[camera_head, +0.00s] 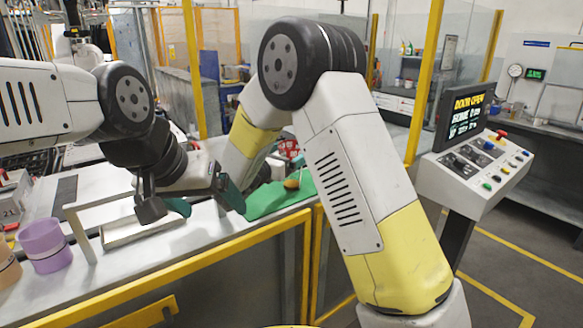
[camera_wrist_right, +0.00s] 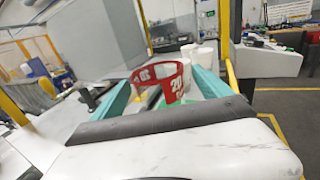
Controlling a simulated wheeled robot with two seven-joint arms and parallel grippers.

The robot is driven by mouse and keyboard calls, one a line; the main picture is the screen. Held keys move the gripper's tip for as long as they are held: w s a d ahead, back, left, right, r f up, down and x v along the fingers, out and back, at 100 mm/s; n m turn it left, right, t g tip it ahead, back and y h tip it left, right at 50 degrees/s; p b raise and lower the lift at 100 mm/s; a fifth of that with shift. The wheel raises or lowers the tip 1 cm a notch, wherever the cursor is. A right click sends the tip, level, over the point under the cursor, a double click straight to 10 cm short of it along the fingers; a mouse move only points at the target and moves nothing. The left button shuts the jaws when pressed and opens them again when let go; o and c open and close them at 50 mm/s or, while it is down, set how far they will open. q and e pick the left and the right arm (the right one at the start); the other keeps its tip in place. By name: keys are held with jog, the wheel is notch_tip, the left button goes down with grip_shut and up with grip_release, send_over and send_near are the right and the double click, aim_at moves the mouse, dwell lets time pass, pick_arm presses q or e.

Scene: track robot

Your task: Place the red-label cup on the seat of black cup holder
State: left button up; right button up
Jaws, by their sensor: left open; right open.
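The red-label cup (camera_wrist_right: 172,82) shows in the right wrist view, with white digits on its red band. It appears between the teal fingers of my right gripper (camera_wrist_right: 160,85), which is open; whether they touch it is unclear. In the head view a red patterned piece of what looks like this cup (camera_head: 290,148) shows behind my right arm, which hides the right gripper. My left gripper (camera_head: 203,203) is open and empty over the white bench, left of the green mat (camera_head: 272,199). I cannot clearly make out the black cup holder.
A purple cup (camera_head: 45,245) and a tan cup (camera_head: 8,266) stand at the left of the bench, beside a white frame (camera_head: 128,231). An orange-brown object (camera_head: 294,182) lies on the mat. A yellow rail (camera_head: 190,262) runs along the front; a control console (camera_head: 478,165) stands right.

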aim_at(297, 145)
jog(key=x, duration=0.5)
jog(key=shift+w+a, duration=0.1)
grip_shut()
jog(key=shift+r, duration=0.2)
